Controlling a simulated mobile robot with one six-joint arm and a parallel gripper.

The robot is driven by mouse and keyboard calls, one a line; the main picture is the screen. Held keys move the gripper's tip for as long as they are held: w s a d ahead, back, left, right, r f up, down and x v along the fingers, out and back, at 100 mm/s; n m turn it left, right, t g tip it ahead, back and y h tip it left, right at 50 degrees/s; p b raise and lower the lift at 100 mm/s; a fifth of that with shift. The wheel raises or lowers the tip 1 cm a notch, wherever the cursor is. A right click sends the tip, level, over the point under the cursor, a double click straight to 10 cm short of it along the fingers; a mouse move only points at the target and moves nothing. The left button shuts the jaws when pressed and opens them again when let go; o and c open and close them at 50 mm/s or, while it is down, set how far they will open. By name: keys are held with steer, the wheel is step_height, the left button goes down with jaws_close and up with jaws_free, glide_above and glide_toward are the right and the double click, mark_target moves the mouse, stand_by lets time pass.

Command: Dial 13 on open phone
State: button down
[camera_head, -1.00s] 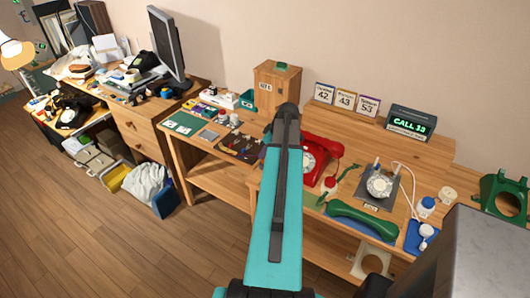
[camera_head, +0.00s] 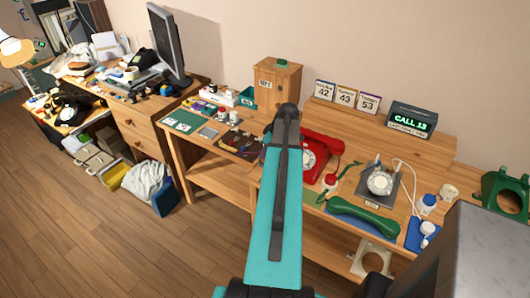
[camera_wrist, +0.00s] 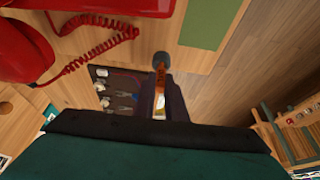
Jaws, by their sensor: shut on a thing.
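The open phone (camera_head: 380,183) has a pale round dial on a grey plate, toward the right of the bench in the head view. A green handset (camera_head: 362,215) lies in front of it. A display (camera_head: 411,123) behind it reads "CALL 13". My gripper (camera_wrist: 160,95) is shut on a slim orange-brown stick (camera_wrist: 160,77) with a dark round tip in the wrist view. The stick is over the bench near the tool mat, apart from the open phone, which is not in the wrist view. In the head view my teal arm hides the gripper and stick.
A red phone (camera_head: 316,152) stands between my arm and the open phone; its coiled cord (camera_wrist: 105,47) shows in the wrist view. A dark tool mat (camera_head: 236,143) lies left of my arm. Calendar cards (camera_head: 345,97) and a wooden cabinet (camera_head: 277,85) stand behind.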

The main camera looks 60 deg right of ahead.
steer(key=shift+f, duration=0.15)
steer(key=c, duration=1.7)
jaws_free()
steer(key=shift+b+v, duration=1.75)
steer(key=shift+v, duration=5.2)
steer(key=shift+w, duration=0.1)
